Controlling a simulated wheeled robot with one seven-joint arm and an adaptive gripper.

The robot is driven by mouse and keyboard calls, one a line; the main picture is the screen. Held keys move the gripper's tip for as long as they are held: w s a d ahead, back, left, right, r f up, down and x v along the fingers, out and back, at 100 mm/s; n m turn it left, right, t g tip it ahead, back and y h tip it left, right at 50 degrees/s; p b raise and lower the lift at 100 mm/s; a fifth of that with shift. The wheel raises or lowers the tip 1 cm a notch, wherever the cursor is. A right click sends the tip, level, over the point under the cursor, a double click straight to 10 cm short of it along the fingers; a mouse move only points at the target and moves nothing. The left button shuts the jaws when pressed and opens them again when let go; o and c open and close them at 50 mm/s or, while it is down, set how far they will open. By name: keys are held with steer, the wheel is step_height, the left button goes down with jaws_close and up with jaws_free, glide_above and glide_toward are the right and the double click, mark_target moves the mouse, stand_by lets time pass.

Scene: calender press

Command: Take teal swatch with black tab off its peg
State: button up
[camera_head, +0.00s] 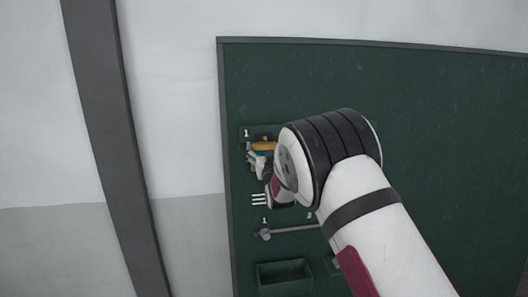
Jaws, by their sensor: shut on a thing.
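My gripper (256,163) is at the left part of the green board, small and mostly behind my own wrist. It is shut on the teal swatch (254,156), of which only a small teal patch shows between the fingers. The black tab cannot be made out. The peg of this swatch is hidden, so I cannot tell whether the swatch is still on it. An orange piece (264,145) is just above the fingers, close to them.
The dark green board (420,110) fills the right side. Several white pegs (258,199) stick out below my gripper. Lower down are a grey bar (295,229) and a green open bin (285,275). A dark post (105,130) stands left. My arm covers the board's lower right.

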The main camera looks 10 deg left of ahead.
steer(key=shift+r+b, duration=0.3)
steer(key=shift+b, duration=0.05)
steer(key=r+v, duration=0.2)
steer(key=v, duration=1.5)
steer(key=shift+s+d+r, duration=0.15)
steer(key=shift+s+r, duration=0.15)
steer(key=shift+s, duration=0.25)
steer(key=shift+r+p, duration=0.3)
steer(key=shift+r, duration=0.1)
steer(key=shift+s, duration=0.1)
steer(key=s, duration=0.1)
steer(key=s+d+p, duration=0.1)
steer(key=s+p, duration=0.1)
steer(key=s, duration=0.1)
steer(key=shift+s+d+r, duration=0.1)
steer(key=shift+d+r, duration=0.05)
steer(key=shift+r, duration=0.2)
stand_by(0.3)
steer(key=p+v, duration=0.1)
steer(key=v, duration=0.1)
steer(key=p+v, duration=0.1)
steer(key=v, duration=0.1)
steer(key=r+p+v, duration=0.1)
steer(key=v, duration=0.1)
stand_by(0.7)
